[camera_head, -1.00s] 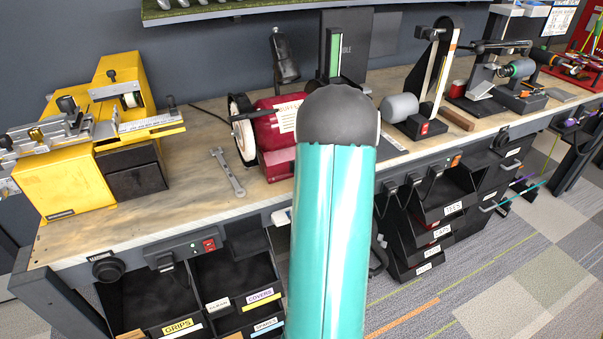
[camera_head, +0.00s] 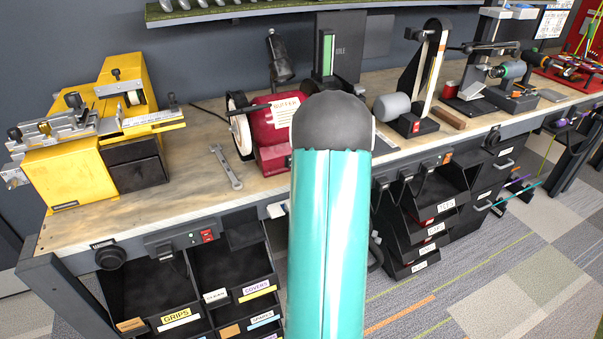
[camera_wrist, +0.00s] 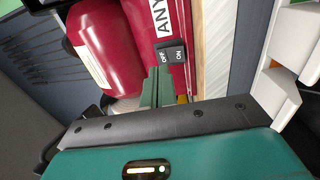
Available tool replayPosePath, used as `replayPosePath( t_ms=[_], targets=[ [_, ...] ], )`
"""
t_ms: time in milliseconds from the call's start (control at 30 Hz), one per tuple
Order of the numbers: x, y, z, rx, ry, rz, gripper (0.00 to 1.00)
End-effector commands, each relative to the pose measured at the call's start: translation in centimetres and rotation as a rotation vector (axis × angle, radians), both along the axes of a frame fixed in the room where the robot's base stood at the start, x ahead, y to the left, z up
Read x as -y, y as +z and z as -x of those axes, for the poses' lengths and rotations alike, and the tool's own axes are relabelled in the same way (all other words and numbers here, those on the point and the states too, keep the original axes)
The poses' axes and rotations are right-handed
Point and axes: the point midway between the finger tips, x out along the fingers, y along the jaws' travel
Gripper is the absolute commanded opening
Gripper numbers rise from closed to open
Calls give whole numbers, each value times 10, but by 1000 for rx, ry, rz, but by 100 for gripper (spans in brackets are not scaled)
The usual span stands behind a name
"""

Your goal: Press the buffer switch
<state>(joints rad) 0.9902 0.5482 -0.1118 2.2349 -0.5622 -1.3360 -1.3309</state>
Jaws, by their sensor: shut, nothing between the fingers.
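The buffer (camera_head: 264,143) is a dark red machine on the workbench in the head view, with a pale wheel (camera_head: 242,137) at its left end. My teal arm hides its right part and my gripper there. In the wrist view the red buffer body (camera_wrist: 104,48) fills the upper left and middle. Its black rocker switch (camera_wrist: 171,54), marked OFF and ON, is on the red housing. My gripper (camera_wrist: 155,78) shows as green fingers, shut and empty, with the tips right at the switch's lower left edge. I cannot tell whether they touch it.
A wrench (camera_head: 227,168) lies on the bench (camera_head: 190,197) left of the buffer. A yellow machine (camera_head: 70,172) stands further left, and a belt sander (camera_head: 420,90) stands to the right. Black bins (camera_head: 235,275) hang below the bench's front edge.

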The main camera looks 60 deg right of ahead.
Motion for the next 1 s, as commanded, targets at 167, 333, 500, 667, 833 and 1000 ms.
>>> replayPosePath(
  t_ms=[167, 333, 500, 667, 833, 1000],
  targets=[
    [-13, 3, 22, 0, -2, -1, 0],
    [-28, 7, 48, 0, -2, -1, 0],
    [-42, 11, 72, 1, -1, -1, 0],
    [-49, 12, 83, 1, 0, -1, 0],
    [-50, 12, 85, 1, 0, -1, 0],
    [-50, 12, 86, 1, 0, -1, 0]
  ],
)
